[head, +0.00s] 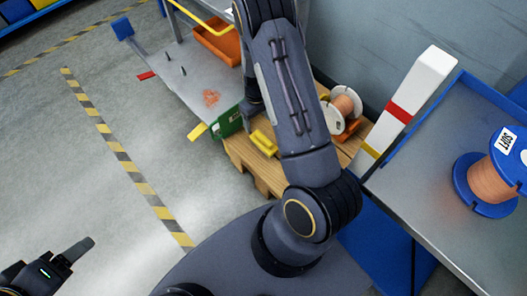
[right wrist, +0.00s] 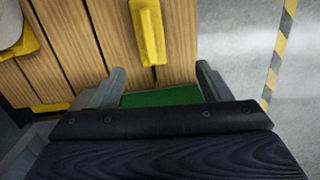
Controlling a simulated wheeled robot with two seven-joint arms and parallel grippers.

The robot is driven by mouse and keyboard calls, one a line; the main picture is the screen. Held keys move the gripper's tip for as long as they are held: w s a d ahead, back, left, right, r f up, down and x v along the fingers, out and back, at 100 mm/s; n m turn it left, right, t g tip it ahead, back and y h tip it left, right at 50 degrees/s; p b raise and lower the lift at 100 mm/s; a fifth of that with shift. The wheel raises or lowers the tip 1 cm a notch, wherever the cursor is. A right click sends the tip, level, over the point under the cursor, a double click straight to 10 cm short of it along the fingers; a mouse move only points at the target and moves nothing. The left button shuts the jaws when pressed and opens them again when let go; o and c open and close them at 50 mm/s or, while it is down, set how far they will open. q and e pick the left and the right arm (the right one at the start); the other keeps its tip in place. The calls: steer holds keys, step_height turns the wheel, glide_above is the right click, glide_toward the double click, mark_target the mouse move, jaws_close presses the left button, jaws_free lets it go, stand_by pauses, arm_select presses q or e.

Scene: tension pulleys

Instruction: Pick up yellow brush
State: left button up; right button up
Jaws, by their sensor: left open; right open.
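The yellow brush (head: 263,143) lies on the wooden pallet (head: 245,158), partly behind my right forearm in the head view. In the right wrist view the yellow brush (right wrist: 147,30) lies on the planks, beyond the fingertips and a little left of the middle between them. My right gripper (right wrist: 162,82) is open and empty, with its fingers spread on either side of a green piece (right wrist: 160,97). In the head view it is mostly hidden by my arm. My left gripper (head: 62,262) is at the lower left over the floor, open, far from the brush.
A spool (head: 340,108) stands on the pallet's right side. A white post with a red band (head: 398,112) rises beside it. A blue-edged metal table (head: 430,190) with another spool (head: 490,180) is at right. Floor at left is clear.

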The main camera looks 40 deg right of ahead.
mark_target(264, 137)
steer(key=shift+n+g+h, duration=0.3)
steer(key=f, duration=0.2)
steer(key=f+b, duration=0.1)
steer(key=f, duration=0.2)
steer(key=d+f+b, duration=0.1)
steer(key=f, duration=0.2)
steer(key=shift+s, duration=0.4)
steer(key=f+b, duration=0.1)
steer(key=f, duration=0.1)
steer(key=s+f+b, duration=0.1)
steer(key=f, duration=0.2)
steer(key=shift+s+d+f+b, duration=0.15)
steer(key=shift+b, duration=0.15)
arm_select(q)
step_height(264, 137, down, 6)
steer(key=shift+r, duration=0.2)
arm_select(e)
steer(key=c, duration=1.1)
steer(key=shift+c, duration=0.2)
